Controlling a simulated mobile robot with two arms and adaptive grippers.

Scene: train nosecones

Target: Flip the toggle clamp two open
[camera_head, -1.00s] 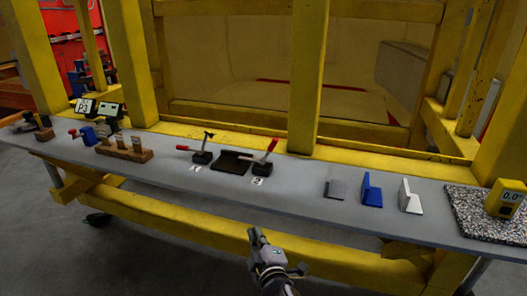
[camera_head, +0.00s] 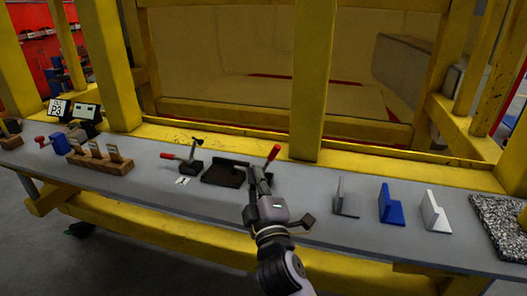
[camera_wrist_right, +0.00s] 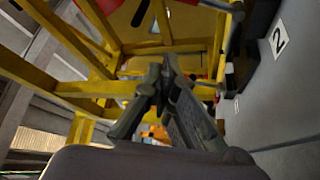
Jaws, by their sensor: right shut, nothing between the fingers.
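Toggle clamp two, with its red-tipped handle (camera_head: 273,152), stands on the grey table at the right end of a dark plate (camera_head: 224,174). Its handle tilts up to the right; my gripper hides much of its base. My right gripper (camera_head: 256,174) is shut and empty in front of the clamp, overlapping it in the head view; I cannot tell whether they touch. The right wrist view shows the closed fingertips (camera_wrist_right: 163,65) and the "2" label (camera_wrist_right: 279,40) at the right. Toggle clamp one (camera_head: 192,165) stands left of the plate. My left gripper is not in view.
Grey, blue (camera_head: 391,204) and white (camera_head: 434,211) angled blocks stand right of my gripper. A wooden block with upright pieces (camera_head: 100,166) stands at the left. A yellow post (camera_head: 312,80) rises behind clamp two.

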